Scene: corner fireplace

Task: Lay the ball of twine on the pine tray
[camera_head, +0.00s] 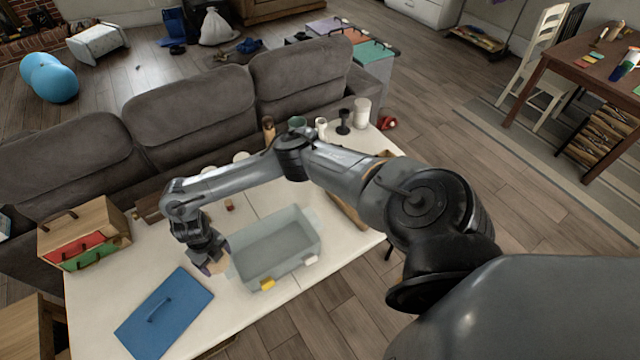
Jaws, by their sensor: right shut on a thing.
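My right gripper (210,262) reaches down at the left end of the clear plastic bin, above the white table. It is shut on a small tan rounded thing (217,267), which looks like the ball of twine, mostly hidden by the fingers. A light-brown wooden edge (347,212) shows to the right of the bin, partly behind my right arm; it may be the pine tray, but I cannot tell for sure. My left gripper is not in view.
A blue lid (165,312) with a handle lies front left. A wooden drawer box (85,235) stands at the left. Cups and jars (361,110) line the back edge, before the grey sofa (190,90).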

